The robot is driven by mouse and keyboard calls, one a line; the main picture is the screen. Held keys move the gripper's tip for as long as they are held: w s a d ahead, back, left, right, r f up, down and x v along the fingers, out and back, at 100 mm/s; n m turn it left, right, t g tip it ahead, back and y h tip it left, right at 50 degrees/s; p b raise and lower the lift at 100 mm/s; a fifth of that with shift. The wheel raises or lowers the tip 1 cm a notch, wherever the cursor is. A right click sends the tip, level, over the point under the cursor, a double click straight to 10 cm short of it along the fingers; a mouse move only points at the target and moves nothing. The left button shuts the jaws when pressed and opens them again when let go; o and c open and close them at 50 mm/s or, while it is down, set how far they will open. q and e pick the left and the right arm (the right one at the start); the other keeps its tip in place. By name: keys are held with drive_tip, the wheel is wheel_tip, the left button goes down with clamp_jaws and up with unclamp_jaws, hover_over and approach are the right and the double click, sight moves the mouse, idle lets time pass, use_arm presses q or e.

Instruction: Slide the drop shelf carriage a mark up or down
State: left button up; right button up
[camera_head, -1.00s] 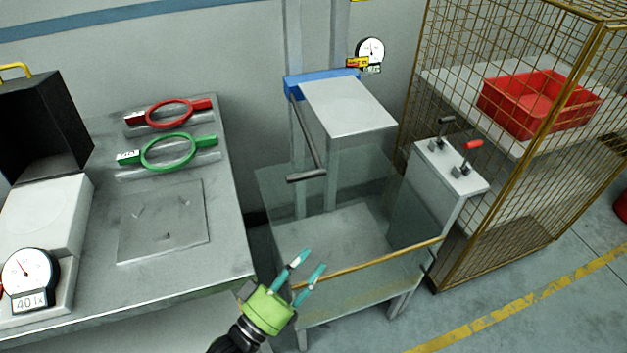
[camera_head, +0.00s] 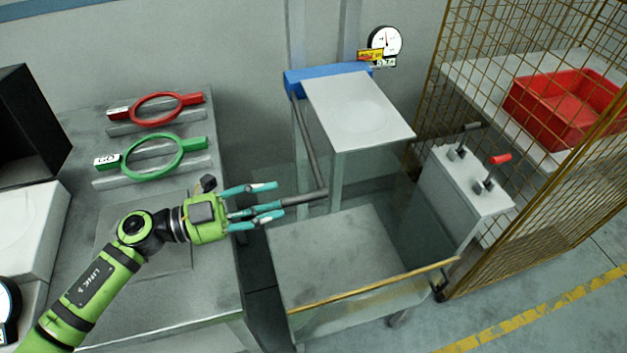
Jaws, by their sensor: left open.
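The drop shelf carriage is a blue block (camera_head: 318,78) on upright rails at the wall, bearing a flat pale shelf plate (camera_head: 362,108). A dark lever arm (camera_head: 306,140) slants down from its left end to a short grey crossbar grip (camera_head: 304,197). My left gripper (camera_head: 282,202) comes in from the left, with its teal fingers open and pointing right. The left end of the crossbar grip shows at its fingertips; I cannot tell whether they touch. My right gripper is not in view.
A round gauge (camera_head: 385,41) with a yellow tag hangs beside the rails. A low stand with a yellow front bar (camera_head: 375,285) is below the shelf. A lever box (camera_head: 465,190) and wire cage (camera_head: 560,190) stand right. Red (camera_head: 156,107) and green (camera_head: 153,157) ring gauges lie on the left bench.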

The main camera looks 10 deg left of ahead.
sight(279, 204)
use_arm(q)
drive_tip(key=d, duration=0.1)
drive_tip(key=d+r+p, duration=0.1)
drive_tip(key=d, duration=0.1)
drive_tip(key=shift+s+d+r, duration=0.15)
drive_tip(key=shift+s+d, duration=0.05)
drive_tip(key=x, duration=0.1)
drive_tip(key=p+x, duration=0.1)
drive_tip(key=x, duration=0.2)
drive_tip(key=shift+w+f+p, duration=0.25)
drive_tip(key=shift+w+p, duration=0.05)
drive_tip(key=shift+d, duration=0.45)
drive_tip(key=shift+w+a+f, duration=0.1)
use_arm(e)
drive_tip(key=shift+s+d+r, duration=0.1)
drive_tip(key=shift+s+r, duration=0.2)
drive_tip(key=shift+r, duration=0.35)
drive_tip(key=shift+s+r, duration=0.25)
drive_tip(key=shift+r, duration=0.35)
